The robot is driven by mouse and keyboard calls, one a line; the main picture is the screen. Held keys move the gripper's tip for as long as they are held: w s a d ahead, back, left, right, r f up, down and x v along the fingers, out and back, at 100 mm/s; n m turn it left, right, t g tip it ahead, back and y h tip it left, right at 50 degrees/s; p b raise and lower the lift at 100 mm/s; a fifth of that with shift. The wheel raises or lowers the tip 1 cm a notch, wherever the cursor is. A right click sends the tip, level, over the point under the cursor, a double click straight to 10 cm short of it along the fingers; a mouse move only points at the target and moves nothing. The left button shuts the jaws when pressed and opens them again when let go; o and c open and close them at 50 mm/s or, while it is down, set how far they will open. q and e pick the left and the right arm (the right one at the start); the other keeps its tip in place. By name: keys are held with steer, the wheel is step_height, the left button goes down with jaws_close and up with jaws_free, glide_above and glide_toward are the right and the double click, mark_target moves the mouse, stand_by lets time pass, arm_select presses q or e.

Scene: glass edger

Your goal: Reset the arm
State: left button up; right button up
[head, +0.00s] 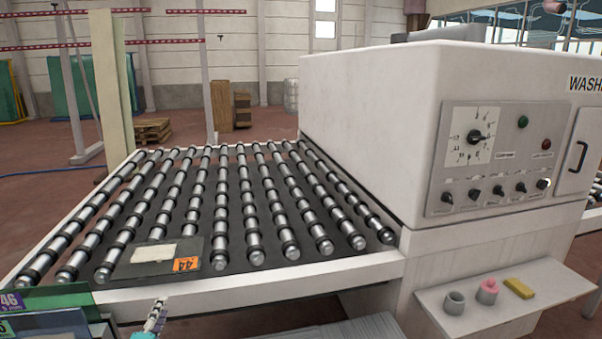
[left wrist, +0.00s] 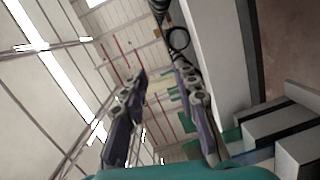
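My left gripper (head: 155,318) shows only in part at the bottom edge of the head view, just in front of the roller table's near rail. In the left wrist view its two purple-grey fingers (left wrist: 160,118) stand apart with nothing between them, so it is open and empty. That view is tilted and looks past the fingers to the hall's wall and roof. My right gripper is not in view.
A roller table (head: 215,292) leads to the white washing machine (head: 375,110). A dark glass pane (head: 212,252) with an orange label lies on its rollers. Labelled panes (head: 60,300) stand at lower left. A side shelf (head: 540,290) holds small items.

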arm_select(q)
steer(key=s+d+m+g+h, duration=0.25)
steer(key=d+m, duration=0.35)
steer(key=d, duration=0.4)
steer(key=s+d+f+m+g+h, duration=0.1)
steer(key=s+d+f+m+g, duration=0.1)
steer(key=s+d+m+g, duration=0.3)
steer(key=s+d+m, duration=0.2)
steer(key=s+d, duration=0.2)
steer(key=s, duration=0.1)
steer(key=shift+s+d+h, duration=0.3)
steer(key=shift+s+h, duration=0.05)
steer(key=shift+s, duration=0.05)
steer(key=s+f+m+g, duration=0.1)
steer(key=s, duration=0.2)
steer(key=s+m+y, duration=0.1)
steer(key=s, duration=0.2)
steer(key=s+a+f+m+g+y, duration=0.1)
steer(key=s+m, duration=0.1)
steer(key=s, duration=0.1)
steer(key=shift+s+a+f+g, duration=0.1)
steer(key=shift+s+f+g, duration=0.15)
steer(key=shift+f+g, duration=0.1)
steer(key=shift+c, duration=1)
steer(key=shift+s+a, duration=0.2)
steer(key=shift+s, duration=0.05)
jaws_close()
